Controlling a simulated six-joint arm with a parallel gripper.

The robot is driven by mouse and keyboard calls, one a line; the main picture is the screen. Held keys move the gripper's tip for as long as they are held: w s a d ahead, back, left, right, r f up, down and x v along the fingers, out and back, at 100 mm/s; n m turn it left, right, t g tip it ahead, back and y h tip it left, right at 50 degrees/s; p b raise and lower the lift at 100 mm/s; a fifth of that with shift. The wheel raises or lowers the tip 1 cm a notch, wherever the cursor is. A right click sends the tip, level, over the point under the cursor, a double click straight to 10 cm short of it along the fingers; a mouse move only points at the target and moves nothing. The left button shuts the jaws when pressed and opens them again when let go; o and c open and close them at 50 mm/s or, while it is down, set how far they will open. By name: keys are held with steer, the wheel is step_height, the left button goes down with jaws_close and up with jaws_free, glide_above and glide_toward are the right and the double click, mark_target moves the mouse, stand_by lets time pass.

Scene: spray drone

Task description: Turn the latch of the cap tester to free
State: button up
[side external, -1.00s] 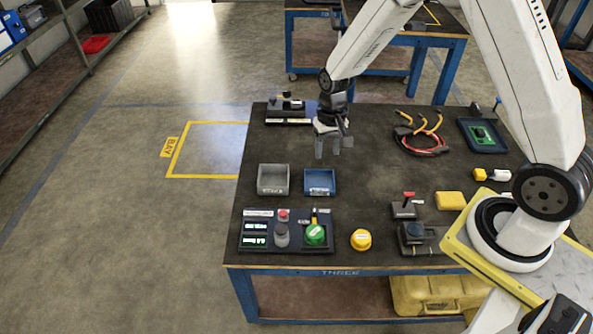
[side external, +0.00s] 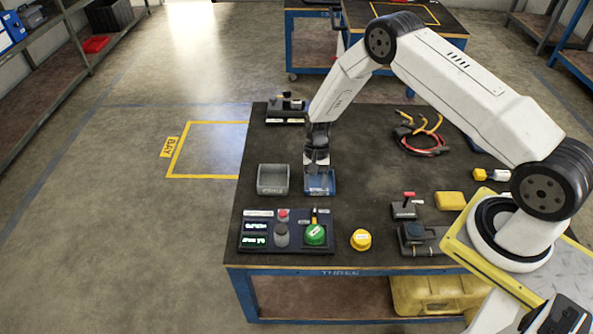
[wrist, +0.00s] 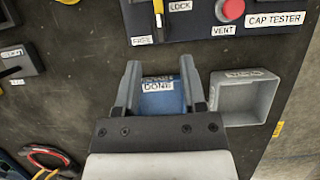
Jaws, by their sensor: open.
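The cap tester (side external: 268,243) is a dark panel near the table's front edge, with small green displays. Its dark latch with a yellow part (side external: 314,216) stands beside a green round cap (side external: 315,235). In the wrist view the cap tester (wrist: 205,22) is at the top, partly cut off. The latch (wrist: 158,20) shows there between the LOCK and FREE labels; its exact setting is hard to tell. My gripper (side external: 318,186) is open and empty above the blue tray, apart from the latch. Its two spread fingers show in the wrist view (wrist: 162,78).
The blue DONE tray (wrist: 163,104) lies below my fingers, beside a grey tray (side external: 273,180). The red VENT button (wrist: 230,9) is close to the latch. A yellow round piece (side external: 361,239) and a red-handled switch (side external: 404,209) stand right of the tester.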

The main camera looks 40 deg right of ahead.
mark_target(315, 207)
steer(key=shift+x, duration=3.9)
jaws_close()
